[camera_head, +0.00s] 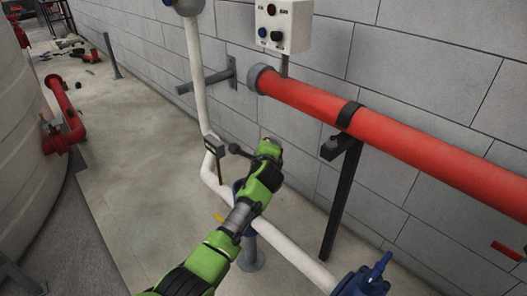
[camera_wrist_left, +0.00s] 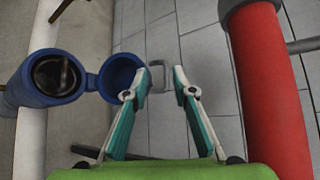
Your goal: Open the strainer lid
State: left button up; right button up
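In the left wrist view, the blue strainer (camera_wrist_left: 38,80) sits on a white pipe with its round dark mouth uncovered. Its blue lid (camera_wrist_left: 121,72) is swung out to the right on its hinge, hollow side showing. A grey U-shaped handle (camera_wrist_left: 163,80) shows beyond the lid, in the gap between my fingertips. My left gripper (camera_wrist_left: 164,84) is open, its two teal-and-white fingers apart; the left finger overlaps the lid's edge. Contact cannot be told. In the head view my green left arm hides most of the strainer, leaving a little blue (camera_head: 238,188). My right gripper is out of view.
A thick red pipe (camera_head: 400,140) runs along the grey block wall, held by a black support post (camera_head: 341,200). A control box (camera_head: 284,25) hangs on the wall. A blue fitting (camera_head: 362,284) is at the lower right.

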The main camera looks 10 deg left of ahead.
pick_arm(q)
jog(key=shift+v, duration=2.9)
